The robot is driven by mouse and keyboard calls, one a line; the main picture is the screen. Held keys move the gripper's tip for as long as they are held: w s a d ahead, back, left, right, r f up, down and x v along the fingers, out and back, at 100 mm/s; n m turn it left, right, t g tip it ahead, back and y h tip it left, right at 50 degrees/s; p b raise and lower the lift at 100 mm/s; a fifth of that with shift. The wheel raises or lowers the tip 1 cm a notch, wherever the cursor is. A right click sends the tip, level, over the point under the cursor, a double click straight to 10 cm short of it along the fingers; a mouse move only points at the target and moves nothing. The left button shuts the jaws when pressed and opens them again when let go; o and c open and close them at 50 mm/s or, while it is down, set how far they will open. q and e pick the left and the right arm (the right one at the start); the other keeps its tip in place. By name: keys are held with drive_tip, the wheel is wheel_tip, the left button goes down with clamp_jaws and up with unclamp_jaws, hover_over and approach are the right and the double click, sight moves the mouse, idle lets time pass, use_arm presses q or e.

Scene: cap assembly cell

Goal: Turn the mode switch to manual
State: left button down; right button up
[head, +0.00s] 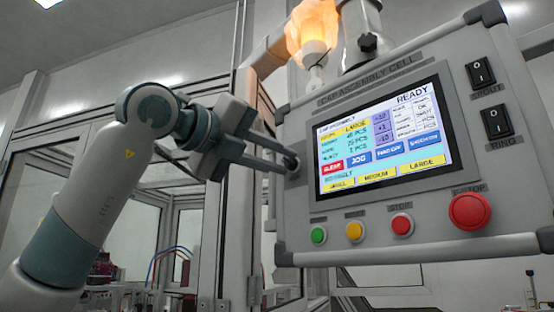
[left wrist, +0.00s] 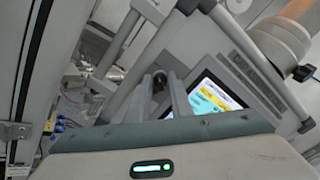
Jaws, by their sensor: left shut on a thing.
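The mode switch (head: 291,162) is a dark knob on the left side of the grey control panel (head: 400,240), left of the screen. My left gripper (head: 287,163) reaches in from the left, and its two long fingers are shut on the knob. The fingertips hide most of the knob, so its setting cannot be read. In the left wrist view the dark knob (left wrist: 159,80) shows between the fingertips. My right gripper is not in view.
The lit screen (head: 384,140) reads READY. Below it are a green (head: 318,236), a yellow (head: 355,231) and a red button (head: 400,225), and a large red stop button (head: 469,211). Two black rocker switches (head: 481,72) sit at the upper right. A lit orange lamp (head: 313,30) stands above.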

use_arm(q)
drive_tip(key=c, duration=1.6)
unclamp_jaws()
